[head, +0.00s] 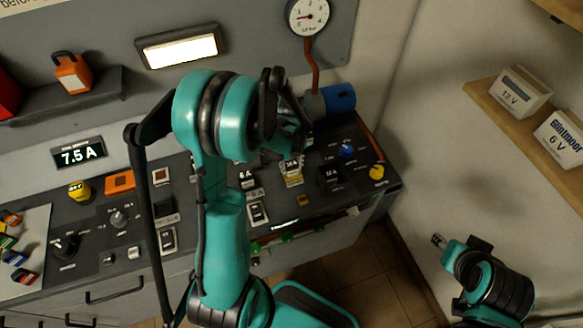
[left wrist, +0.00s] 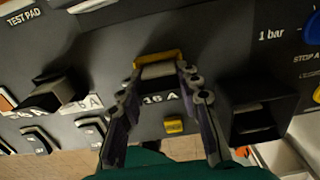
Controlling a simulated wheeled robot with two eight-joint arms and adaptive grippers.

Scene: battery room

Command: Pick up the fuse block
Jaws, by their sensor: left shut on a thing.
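The fuse block, pale with a yellow edge (left wrist: 158,58), is at the 16 A position of the dark console in the left wrist view. It also shows in the head view as a small yellow and white piece (head: 292,179). My left gripper (left wrist: 160,84) reaches down to it, with one finger on each side, shut on it. In the head view the left gripper (head: 291,153) is partly hidden by its own wrist. I cannot tell whether the block is seated or slightly raised. My right gripper (head: 440,241) is at the lower right, away from the console, its fingers too small to read.
The console carries a blue knob (head: 347,148), a yellow knob (head: 377,172) and an orange piece (head: 120,182). An empty-looking dark socket (left wrist: 254,121) lies right of the block. A gauge (head: 308,16) hangs above. Shelves with battery boxes (head: 520,92) are on the right wall.

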